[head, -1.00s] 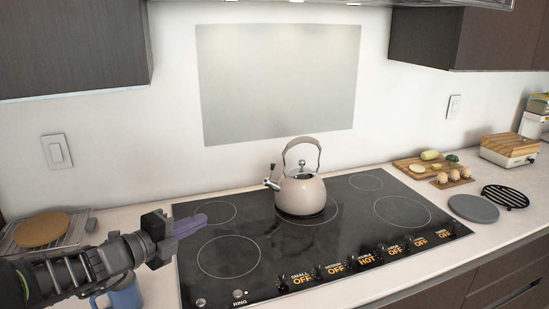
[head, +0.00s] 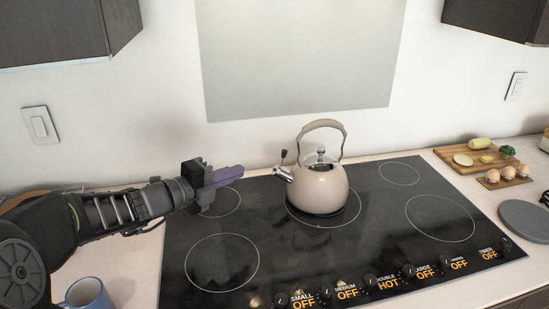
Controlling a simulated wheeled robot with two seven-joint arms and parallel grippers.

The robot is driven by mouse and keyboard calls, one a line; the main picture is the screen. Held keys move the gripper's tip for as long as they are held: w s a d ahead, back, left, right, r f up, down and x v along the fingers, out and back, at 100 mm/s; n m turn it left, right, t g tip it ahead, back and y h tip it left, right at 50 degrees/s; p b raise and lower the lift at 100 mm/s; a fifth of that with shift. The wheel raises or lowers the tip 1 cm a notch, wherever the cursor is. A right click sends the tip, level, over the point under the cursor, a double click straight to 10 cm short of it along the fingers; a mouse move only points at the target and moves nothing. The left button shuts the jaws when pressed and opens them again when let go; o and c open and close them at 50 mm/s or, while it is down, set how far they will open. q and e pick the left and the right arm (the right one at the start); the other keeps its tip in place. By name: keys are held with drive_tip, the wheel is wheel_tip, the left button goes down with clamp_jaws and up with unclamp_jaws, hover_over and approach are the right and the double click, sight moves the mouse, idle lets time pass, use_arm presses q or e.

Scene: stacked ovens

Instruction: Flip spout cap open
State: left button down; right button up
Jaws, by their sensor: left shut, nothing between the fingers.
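A beige kettle (head: 322,190) with an arched handle stands upright on the back middle ring of the black cooktop (head: 300,255). Its metal spout points left, with the spout cap (head: 284,173) at its end and a small dark lever sticking up from it. Whether the cap is open is too small to tell. My left gripper (head: 238,172) is shut and empty, its purple fingers pointing right toward the spout. A gap lies between the fingertips and the spout. My right gripper does not show.
Knobs (head: 375,283) line the cooktop's front edge, one reading HOT. A blue mug (head: 88,294) stands at the front left. A cutting board (head: 467,158) with food, several eggs (head: 508,172) and a grey round plate (head: 525,221) lie at the right. The wall is close behind the kettle.

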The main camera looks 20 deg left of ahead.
sight(282, 155)
use_arm(q)
drive_tip(key=x, duration=1.3)
drive_tip(key=shift+w+d+f, duration=0.1)
drive_tip(key=shift+w+d, duration=0.05)
drive_tip(key=shift+w, duration=0.2)
drive_tip(key=shift+d+p, duration=0.1)
drive_tip(key=shift+p, duration=0.55)
drive_tip(key=shift+g, duration=0.3)
